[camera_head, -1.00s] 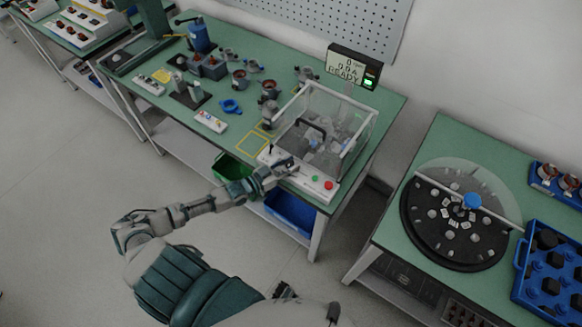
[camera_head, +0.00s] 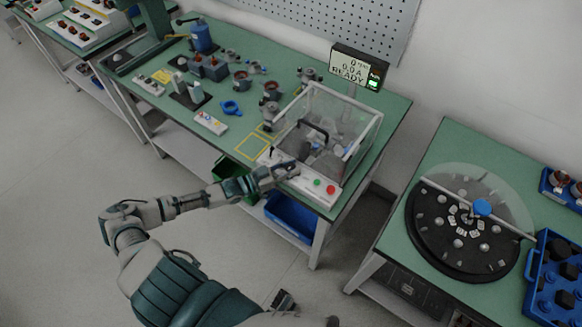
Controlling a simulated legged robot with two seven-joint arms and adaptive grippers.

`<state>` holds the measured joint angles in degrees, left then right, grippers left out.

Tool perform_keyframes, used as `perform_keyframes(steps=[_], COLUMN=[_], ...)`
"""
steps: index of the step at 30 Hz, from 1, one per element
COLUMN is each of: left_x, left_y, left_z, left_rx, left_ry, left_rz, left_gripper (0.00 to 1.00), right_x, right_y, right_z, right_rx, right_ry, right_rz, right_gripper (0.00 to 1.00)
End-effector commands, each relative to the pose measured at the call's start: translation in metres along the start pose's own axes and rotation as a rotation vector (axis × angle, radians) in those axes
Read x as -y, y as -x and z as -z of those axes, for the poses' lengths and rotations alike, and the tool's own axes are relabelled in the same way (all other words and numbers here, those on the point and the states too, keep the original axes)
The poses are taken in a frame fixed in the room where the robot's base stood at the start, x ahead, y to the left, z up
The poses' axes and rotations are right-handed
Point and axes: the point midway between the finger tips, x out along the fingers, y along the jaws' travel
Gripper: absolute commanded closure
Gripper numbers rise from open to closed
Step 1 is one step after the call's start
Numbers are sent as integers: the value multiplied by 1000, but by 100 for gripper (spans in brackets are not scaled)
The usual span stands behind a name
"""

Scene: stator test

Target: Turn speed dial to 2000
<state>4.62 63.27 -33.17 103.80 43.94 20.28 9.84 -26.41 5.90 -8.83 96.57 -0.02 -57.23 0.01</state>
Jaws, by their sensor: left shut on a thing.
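The test stand has a white front control panel (camera_head: 318,186) with a green and a red button at its right. A clear guard box (camera_head: 329,132) with a black handle stands behind the panel. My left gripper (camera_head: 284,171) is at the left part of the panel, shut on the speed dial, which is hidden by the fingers. The dial's setting cannot be read. The display (camera_head: 356,67) behind the guard reads 0 rpm, 0.0 A and READY.
A green bin (camera_head: 232,176) and a blue bin (camera_head: 290,216) sit below the bench front. Stator parts, a blue ring (camera_head: 230,108) and a small button box (camera_head: 210,123) lie to the left. A second table with a round dark turntable (camera_head: 462,236) stands at the right.

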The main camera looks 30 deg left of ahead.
Motion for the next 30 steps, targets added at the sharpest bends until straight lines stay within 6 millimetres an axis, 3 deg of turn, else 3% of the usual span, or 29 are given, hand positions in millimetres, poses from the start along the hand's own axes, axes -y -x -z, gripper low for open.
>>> perform_keyframes(steps=[1, 2, 4, 17, 30], left_x=[2, 2, 2, 0, 2], left_y=[0, 0, 0, 7, 82], left_z=[2, 2, 2, 0, -3], left_rx=[-3, -3, -3, 1, 7], left_ry=[-2, -2, -2, -1, 0], left_rz=[3, 3, 3, 2, 1], left_gripper=[100, 60, 43, 41, 41], right_x=[0, 0, 0, 0, 0], right_y=[0, 0, 0, 0, 0], right_z=[0, 0, 0, 0, 0], right_rx=[-1, -1, -1, 0, 0], right_ry=[0, 0, 0, 0, 0], right_rz=[0, 0, 0, 1, 1], right_gripper=[100, 100, 100, 100, 100])
